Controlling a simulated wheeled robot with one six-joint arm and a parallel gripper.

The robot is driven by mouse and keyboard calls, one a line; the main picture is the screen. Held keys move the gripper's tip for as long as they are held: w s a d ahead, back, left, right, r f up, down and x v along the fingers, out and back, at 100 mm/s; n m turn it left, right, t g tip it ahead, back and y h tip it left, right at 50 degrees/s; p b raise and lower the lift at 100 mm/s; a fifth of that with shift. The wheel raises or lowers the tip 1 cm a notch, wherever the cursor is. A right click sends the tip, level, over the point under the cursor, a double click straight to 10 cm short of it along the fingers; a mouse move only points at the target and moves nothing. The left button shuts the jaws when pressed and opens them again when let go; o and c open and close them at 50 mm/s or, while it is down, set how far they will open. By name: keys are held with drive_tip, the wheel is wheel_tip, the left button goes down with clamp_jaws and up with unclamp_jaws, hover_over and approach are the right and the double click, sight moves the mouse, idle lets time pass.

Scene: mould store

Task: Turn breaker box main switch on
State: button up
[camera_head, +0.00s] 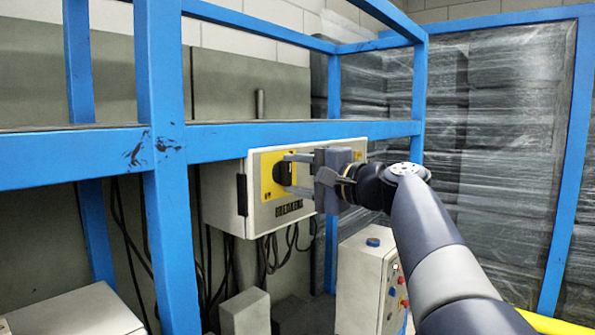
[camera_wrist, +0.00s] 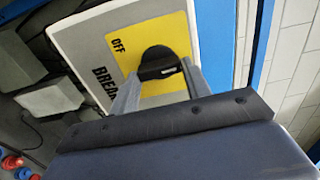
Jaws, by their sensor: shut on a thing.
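The breaker box (camera_head: 262,220) is a light grey cabinet behind the blue frame, in the middle of the head view. Its front (camera_wrist: 90,38) shows part of the word "BREAKER" in the wrist view. A yellow plate on it carries the black rotary main switch (camera_head: 281,172), which is also in the wrist view (camera_wrist: 158,57). The "OFF" label is readable at the plate's upper left there; any "ON" label is hidden. My gripper (camera_head: 290,173) reaches in from the right and is shut on the switch, one finger on each side of the knob (camera_wrist: 160,74).
A control box with buttons (camera_head: 360,285) stands below my arm. Dark cables (camera_head: 285,247) hang under the breaker box. Wrapped stacks (camera_head: 500,130) fill the right behind a blue frame.

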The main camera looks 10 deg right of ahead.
idle(0.5)
drive_tip(key=o, duration=1)
drive_tip(key=shift+d, duration=0.1)
drive_tip(key=b+v, duration=0.3)
drive_tip(key=v, duration=0.7)
drive_tip(key=shift+s+d, duration=0.15)
drive_tip(key=shift+s, duration=0.2)
drive_tip(key=shift+w, duration=0.1)
